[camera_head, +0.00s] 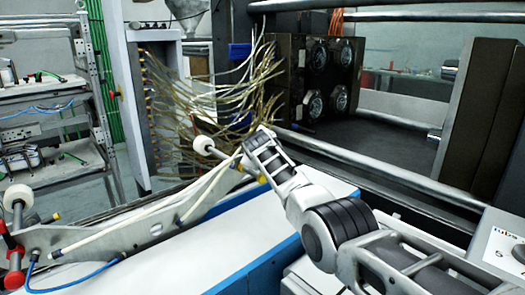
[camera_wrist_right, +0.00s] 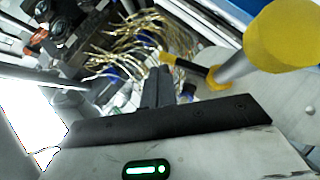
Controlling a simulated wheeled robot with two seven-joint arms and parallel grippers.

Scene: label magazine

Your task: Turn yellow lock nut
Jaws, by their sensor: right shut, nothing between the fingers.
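In the head view, small yellow parts (camera_head: 262,179) sit on the grey metal plate just below my right gripper (camera_head: 260,136). The wrist view shows a yellow collar (camera_wrist_right: 214,77) on a grey rod, with a large yellow knob (camera_wrist_right: 285,36) at the rod's near end. I cannot tell for certain which yellow part is the lock nut. My right gripper's fingers (camera_wrist_right: 157,84) are shut and empty, to the left of the yellow collar and apart from it in the picture. My left gripper is not in view.
A long grey plate (camera_head: 110,237) with white rollers (camera_head: 19,195) and hoses runs beside a white and blue surface (camera_head: 200,255). Many loose hoses (camera_head: 215,90) hang behind the gripper. Metal tie bars (camera_head: 380,175) cross at right. A shelf rack (camera_head: 50,100) stands at left.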

